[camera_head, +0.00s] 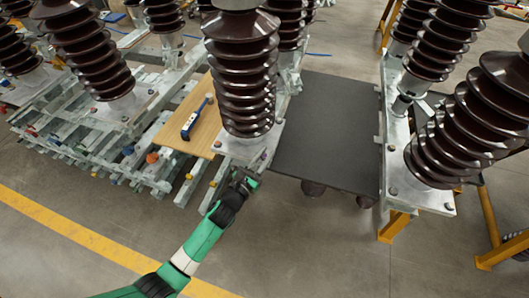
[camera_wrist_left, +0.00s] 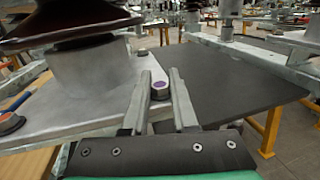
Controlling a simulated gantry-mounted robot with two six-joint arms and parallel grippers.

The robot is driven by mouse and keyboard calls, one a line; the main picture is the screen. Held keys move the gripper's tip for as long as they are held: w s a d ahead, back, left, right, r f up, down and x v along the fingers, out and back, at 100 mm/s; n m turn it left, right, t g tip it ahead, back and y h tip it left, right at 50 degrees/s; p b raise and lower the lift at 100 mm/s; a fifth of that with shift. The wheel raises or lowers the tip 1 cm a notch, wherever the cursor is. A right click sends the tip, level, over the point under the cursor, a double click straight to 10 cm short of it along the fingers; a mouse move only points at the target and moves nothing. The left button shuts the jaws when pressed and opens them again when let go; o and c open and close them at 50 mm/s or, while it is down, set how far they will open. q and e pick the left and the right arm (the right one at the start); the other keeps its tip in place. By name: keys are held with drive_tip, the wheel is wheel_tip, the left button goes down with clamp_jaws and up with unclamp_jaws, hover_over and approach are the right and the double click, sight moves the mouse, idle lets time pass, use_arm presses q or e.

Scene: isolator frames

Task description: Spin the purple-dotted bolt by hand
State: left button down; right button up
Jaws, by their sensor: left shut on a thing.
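The purple-dotted bolt (camera_wrist_left: 160,90) sits at the corner of the grey metal base plate (camera_wrist_left: 95,103) under a brown ribbed insulator (camera_head: 243,75). In the left wrist view its purple top shows between the two fingers of my left gripper (camera_wrist_left: 160,98). The gripper is shut on the bolt, one finger on each side. In the head view my left gripper (camera_head: 245,181) is at the front edge of that plate, and its fingertips are too small to make out clearly. My right gripper is in neither view.
A dark grey board (camera_head: 328,130) lies right of the plate. A blue tool (camera_head: 197,118) lies on a wooden board (camera_head: 180,135) to the left. Another bolt (camera_wrist_left: 143,52) stands farther back on the plate. More insulators (camera_head: 470,125) stand at right; the front floor is clear.

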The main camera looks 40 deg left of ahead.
use_arm(q)
drive_tip(key=r+m+h+p, duration=0.1)
drive_tip(key=p, duration=0.4)
drive_tip(key=shift+a+h, duration=0.15)
drive_tip(key=shift+h, duration=0.25)
drive_tip(key=shift+f+m+t+h+p, duration=0.25)
drive_tip(key=shift+m+h, duration=0.35)
drive_tip(key=shift+h, duration=0.3)
drive_tip(key=shift+w+m+h, duration=0.1)
drive_tip(key=shift+m+h, duration=0.2)
drive_tip(key=shift+h, duration=0.2)
drive_tip(key=shift+f+m+h+b, duration=0.2)
drive_tip(key=shift+m+h+b, duration=0.35)
drive_tip(key=shift+h, duration=0.45)
drive_tip(key=shift+m+h+b, duration=0.4)
drive_tip(key=shift+m+h, duration=0.45)
drive_tip(key=shift+h, duration=0.35)
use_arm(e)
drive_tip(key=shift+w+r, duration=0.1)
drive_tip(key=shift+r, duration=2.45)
use_arm(q)
drive_tip(key=shift+r, duration=0.1)
drive_tip(key=c, duration=0.7)
unclamp_jaws()
